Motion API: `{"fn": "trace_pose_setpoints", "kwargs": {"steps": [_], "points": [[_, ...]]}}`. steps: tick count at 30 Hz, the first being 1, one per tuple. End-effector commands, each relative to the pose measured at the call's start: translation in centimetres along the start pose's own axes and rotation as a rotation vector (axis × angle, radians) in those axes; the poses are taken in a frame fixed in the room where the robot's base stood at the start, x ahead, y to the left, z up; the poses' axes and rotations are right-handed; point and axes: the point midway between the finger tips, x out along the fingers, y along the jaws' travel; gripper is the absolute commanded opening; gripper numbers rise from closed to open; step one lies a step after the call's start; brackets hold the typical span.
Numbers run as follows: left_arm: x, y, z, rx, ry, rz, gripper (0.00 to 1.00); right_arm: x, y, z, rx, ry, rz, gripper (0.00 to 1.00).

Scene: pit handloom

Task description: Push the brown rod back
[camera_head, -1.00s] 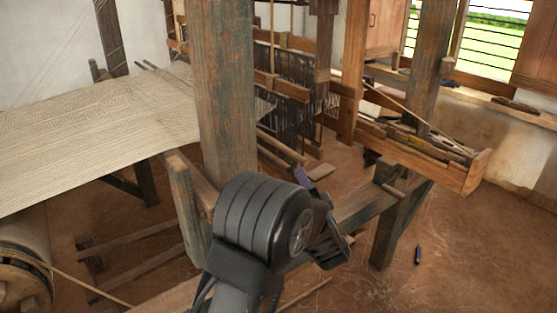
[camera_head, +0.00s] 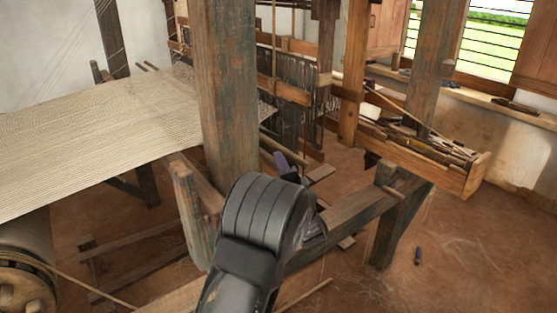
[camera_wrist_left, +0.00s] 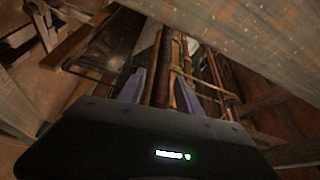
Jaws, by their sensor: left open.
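My left gripper (camera_head: 284,164) reaches in between the loom posts, with a purple finger showing beyond the dark wrist in the head view. In the left wrist view, its two purple fingers (camera_wrist_left: 160,92) stand apart. Long brown rods (camera_wrist_left: 163,68) run away from me between and beyond the fingers; I cannot tell whether a finger touches one. In the head view, a brown wooden rod (camera_head: 283,148) lies just beyond the gripper, partly hidden by the thick post. Which of these is the task's brown rod is not certain. My right gripper does not show.
A thick upright post (camera_head: 226,90) stands just left of my gripper. A low beam (camera_head: 345,222) runs to the right of my wrist. Pale cloth (camera_head: 90,140) stretches across the left. A wooden trough (camera_head: 440,165) sits at the right. Open floor (camera_head: 470,260) lies at the lower right.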

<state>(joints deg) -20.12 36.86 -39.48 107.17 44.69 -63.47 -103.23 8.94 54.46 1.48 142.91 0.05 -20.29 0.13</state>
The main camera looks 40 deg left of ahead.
Motion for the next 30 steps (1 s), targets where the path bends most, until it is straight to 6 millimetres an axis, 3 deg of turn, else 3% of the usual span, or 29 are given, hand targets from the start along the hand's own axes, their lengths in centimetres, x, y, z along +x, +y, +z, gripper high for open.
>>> {"fn": "trace_pose_setpoints", "kwargs": {"steps": [6,16,30], "points": [[2.7,-0.1,0.0,0.0,0.0,0.0,0.41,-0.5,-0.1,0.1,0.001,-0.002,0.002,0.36],[3.0,0.0,0.0,-0.001,0.001,0.0,0.41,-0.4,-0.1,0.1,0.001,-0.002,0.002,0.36],[3.0,0.0,0.0,-0.001,0.0,0.0,0.03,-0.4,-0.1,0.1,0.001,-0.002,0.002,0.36]]}}
